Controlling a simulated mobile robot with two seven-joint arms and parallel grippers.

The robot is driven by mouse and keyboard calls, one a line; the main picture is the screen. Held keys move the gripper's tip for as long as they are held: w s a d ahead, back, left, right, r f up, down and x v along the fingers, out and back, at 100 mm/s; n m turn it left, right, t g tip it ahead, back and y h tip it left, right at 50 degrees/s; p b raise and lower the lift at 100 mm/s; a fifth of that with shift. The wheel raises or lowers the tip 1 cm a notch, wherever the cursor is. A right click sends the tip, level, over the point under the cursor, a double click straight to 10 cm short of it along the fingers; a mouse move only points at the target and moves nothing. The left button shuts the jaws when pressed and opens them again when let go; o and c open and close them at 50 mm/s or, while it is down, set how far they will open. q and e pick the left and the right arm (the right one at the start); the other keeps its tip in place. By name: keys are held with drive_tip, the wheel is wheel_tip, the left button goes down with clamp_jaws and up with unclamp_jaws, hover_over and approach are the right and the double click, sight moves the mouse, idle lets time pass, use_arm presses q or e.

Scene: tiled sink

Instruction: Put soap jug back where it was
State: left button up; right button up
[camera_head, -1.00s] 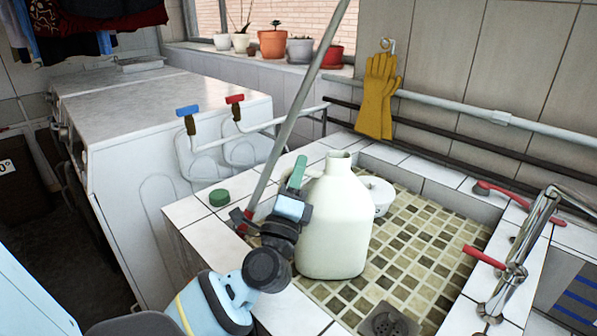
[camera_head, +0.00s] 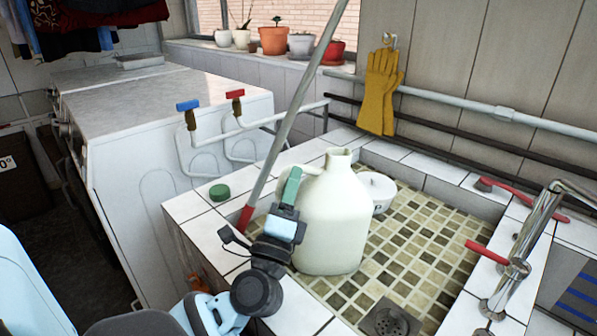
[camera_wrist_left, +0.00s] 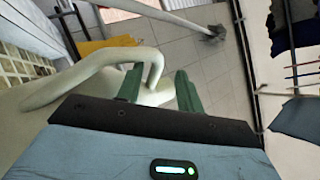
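The soap jug (camera_head: 332,222) is a large cream-white jug with an open neck, standing close to upright at the left side of the mosaic-floored sink. Whether it bears fully on the sink floor is hard to tell. My left gripper (camera_head: 291,187) is at the jug's left side, by its handle. My right gripper is not in view.
The sink (camera_head: 430,260) has a drain (camera_head: 390,322), a white pot (camera_head: 377,190) behind the jug and a chrome tap (camera_head: 515,265) at right. A green cap (camera_head: 219,193) sits on the left rim. A pole (camera_head: 295,115) leans beside the jug. The sink floor right of the jug is free.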

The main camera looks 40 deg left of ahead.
use_arm(q)
drive_tip(key=b+v, duration=0.2)
drive_tip(key=v, duration=0.5)
